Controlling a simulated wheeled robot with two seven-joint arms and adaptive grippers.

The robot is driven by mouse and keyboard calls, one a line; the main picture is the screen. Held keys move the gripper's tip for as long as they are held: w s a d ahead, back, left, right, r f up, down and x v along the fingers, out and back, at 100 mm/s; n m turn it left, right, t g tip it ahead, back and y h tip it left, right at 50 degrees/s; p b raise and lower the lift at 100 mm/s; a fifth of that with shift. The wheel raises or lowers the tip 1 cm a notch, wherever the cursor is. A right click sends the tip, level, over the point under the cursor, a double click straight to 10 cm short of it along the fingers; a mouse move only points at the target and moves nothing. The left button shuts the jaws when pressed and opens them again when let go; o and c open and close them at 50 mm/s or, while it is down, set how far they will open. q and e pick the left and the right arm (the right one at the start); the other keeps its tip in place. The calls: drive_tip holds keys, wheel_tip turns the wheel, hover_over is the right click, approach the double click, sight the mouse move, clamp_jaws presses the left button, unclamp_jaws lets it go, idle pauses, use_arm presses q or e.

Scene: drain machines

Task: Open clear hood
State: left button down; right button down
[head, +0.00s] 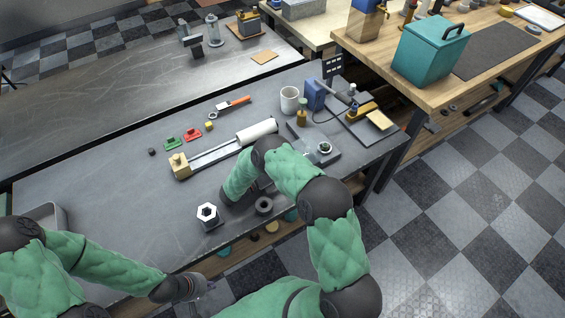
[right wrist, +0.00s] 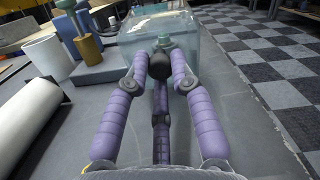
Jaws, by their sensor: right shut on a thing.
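The clear hood (right wrist: 225,45) is a see-through, box-like cover in the right wrist view, standing just beyond my right gripper. My right gripper (right wrist: 161,64) has its purple fingers closed together on a small dark knob at the near side of the hood. In the head view the machine with the hood (head: 320,150) is partly hidden by my right arm, and the right gripper is hidden there too. The hood looks down over its base. My left gripper (head: 198,287) hangs at the front edge of the bench, away from the hood; its finger opening is unclear.
A white roll on a rail (head: 257,132), a white mug (head: 290,99) and a blue block (head: 315,93) stand near the hood. A hex-topped part (head: 208,214) and a dark ring (head: 264,205) lie near the bench's front edge.

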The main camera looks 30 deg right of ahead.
drive_tip(key=shift+r, duration=0.1)
drive_tip(key=c, duration=1.1)
unclamp_jaws()
drive_tip(key=shift+o, duration=0.2)
wheel_tip(320, 180, up, 10)
drive_tip(key=shift+c, duration=0.2)
